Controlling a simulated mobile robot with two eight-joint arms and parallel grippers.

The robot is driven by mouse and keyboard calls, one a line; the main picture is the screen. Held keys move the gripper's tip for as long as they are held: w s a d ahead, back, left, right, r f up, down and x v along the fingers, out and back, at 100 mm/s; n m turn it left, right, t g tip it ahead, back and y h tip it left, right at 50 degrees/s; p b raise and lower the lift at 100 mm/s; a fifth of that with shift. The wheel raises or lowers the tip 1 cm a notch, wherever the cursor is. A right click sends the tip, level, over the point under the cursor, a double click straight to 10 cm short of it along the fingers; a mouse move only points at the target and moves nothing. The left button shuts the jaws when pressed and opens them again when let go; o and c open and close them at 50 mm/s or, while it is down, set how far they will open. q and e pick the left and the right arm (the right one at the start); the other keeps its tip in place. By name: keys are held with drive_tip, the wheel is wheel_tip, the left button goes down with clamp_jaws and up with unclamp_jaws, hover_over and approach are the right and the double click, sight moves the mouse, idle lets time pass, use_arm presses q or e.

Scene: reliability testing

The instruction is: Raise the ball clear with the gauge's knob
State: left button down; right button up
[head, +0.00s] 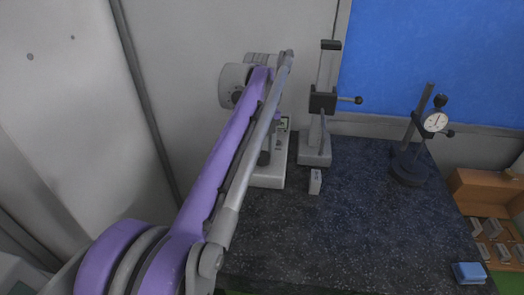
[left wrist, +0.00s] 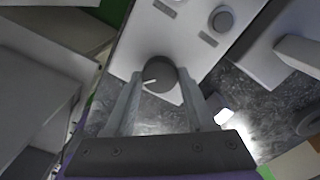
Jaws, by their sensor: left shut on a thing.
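The gauge (head: 268,181) is a pale grey instrument with a small display, at the back left of the dark slab in the head view. My purple left arm covers much of it. Its pale body (left wrist: 185,30) fills the top middle of the left wrist view. The knob (left wrist: 158,72) is dark and round with a white pointer line. My left gripper (left wrist: 160,88) is shut on the knob, one finger on each side. In the head view the gripper (head: 270,142) is small and partly hidden behind the arm. I cannot make out the ball in either view.
A grey stand with a black clamp (head: 322,102) stands just right of the gauge. A small white block (head: 315,181) lies before it. A dial indicator stand (head: 408,170), a wooden box (head: 485,188) and a blue block (head: 468,273) are at right. The front middle of the dark slab (head: 330,240) is clear.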

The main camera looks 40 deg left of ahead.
sight(262, 155)
idle(0.3)
use_arm(q)
drive_tip(key=shift+c, duration=1.2)
unclamp_jaws()
drive_tip(key=shift+r, duration=0.1)
wheel_tip(262, 155, up, 11)
drive_tip(key=shift+f, duration=0.2)
